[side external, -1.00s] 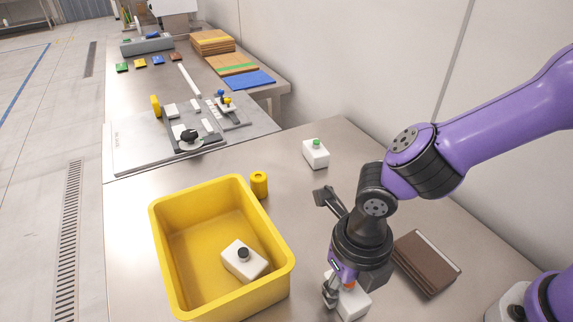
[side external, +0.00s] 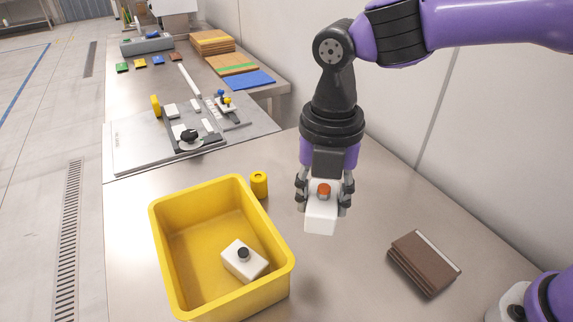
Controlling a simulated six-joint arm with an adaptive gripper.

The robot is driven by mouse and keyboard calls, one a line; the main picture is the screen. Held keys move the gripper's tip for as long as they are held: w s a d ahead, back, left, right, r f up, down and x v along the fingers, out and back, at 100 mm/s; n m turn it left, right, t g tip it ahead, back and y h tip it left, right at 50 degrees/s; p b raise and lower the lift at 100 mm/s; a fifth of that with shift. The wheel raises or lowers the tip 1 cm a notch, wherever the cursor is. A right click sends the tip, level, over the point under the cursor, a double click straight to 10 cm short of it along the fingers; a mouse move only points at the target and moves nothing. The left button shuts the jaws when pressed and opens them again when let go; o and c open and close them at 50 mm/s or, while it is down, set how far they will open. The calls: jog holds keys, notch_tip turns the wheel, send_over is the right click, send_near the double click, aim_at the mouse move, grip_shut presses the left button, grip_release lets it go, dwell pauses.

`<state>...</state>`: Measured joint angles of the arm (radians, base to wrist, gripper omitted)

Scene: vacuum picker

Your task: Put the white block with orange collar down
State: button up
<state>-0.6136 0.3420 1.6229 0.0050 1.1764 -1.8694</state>
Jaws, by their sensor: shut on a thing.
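My gripper (side external: 323,190) is shut on the white block with orange collar (side external: 320,216). The orange collar shows on the block between the fingers, and the block's white face hangs below the fingertips. The block appears raised above the metal table, to the right of the yellow bin. My arm hides the part of the table behind it, where the white block with a green top stood.
A yellow bin (side external: 158,240) holds a white block with a black top (side external: 244,260). A yellow cylinder (side external: 259,185) stands by the bin's far right corner. Brown plates (side external: 424,264) lie at right. The table between bin and plates is clear (side external: 345,275).

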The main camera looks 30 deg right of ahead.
aim_at(320, 181)
jog(key=w, duration=0.1)
jog(key=w+d+m, duration=0.1)
jog(key=shift+w+d+f, duration=0.2)
jog(key=shift+w+f, duration=0.15)
jog(key=shift+f, duration=0.05)
jog(key=w+d+f, duration=0.4)
jog(key=w, duration=0.1)
jog(key=w+d+f, duration=0.2)
jog(key=shift+w+d, duration=0.15)
jog(key=shift+d, duration=0.15)
jog(key=shift+d+f, duration=0.1)
jog(key=shift+f, duration=1.95)
jog(key=o, duration=1.2)
jog(key=shift+f, duration=0.15)
